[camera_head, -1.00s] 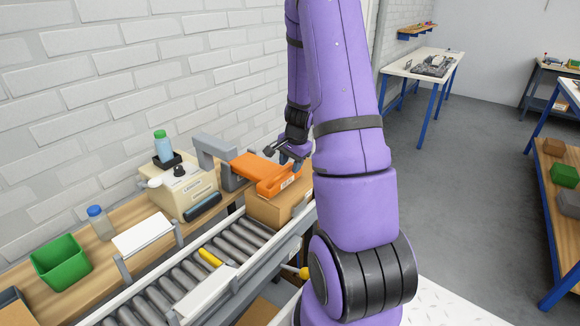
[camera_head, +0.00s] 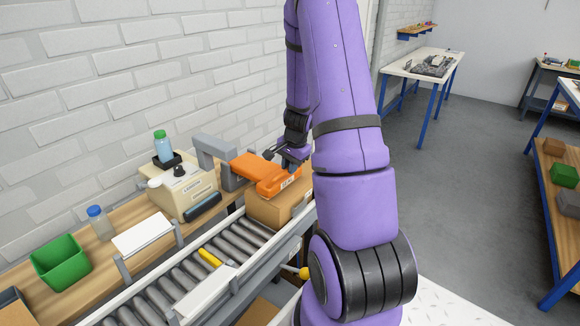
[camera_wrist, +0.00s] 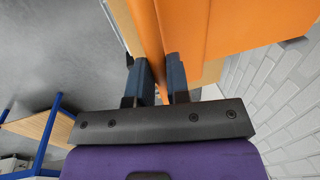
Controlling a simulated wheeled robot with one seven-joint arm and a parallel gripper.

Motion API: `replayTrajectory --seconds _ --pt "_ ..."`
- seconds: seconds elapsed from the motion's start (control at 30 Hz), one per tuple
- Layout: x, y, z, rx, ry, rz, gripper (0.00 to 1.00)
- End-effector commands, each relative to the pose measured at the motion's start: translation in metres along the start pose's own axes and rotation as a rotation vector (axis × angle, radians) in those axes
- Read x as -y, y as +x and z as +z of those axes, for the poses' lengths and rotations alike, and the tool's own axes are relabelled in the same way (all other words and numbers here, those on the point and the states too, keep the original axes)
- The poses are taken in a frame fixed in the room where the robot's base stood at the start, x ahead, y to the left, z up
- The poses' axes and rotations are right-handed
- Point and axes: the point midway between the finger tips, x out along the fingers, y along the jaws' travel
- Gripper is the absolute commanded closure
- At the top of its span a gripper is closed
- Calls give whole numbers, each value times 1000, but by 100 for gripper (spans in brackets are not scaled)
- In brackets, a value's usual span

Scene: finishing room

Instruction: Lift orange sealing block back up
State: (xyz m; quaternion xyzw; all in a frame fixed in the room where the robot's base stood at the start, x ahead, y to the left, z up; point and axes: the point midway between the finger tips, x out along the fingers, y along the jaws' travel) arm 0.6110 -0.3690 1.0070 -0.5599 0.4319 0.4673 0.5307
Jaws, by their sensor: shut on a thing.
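The orange sealing block (camera_head: 262,172) is joined to a grey arm bracket at its left and sits over the cardboard box (camera_head: 268,208) on the conveyor. My gripper (camera_head: 284,168) is at the block's right end, partly hidden behind my arm in the head view. In the wrist view the two fingers of my gripper (camera_wrist: 160,80) close on an orange edge of the block (camera_wrist: 215,28). The block's underside and its exact contact with the box are hard to see.
A green bin (camera_head: 60,262) stands at far left. The brick wall is close behind.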

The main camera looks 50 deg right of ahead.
Motion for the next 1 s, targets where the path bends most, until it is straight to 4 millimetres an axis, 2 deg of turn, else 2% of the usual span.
replayTrajectory --seconds 0.47,1.0 --pt "14 -20 0 -2 -10 94 100" --pt "42 -56 -3 -3 -20 285 100"
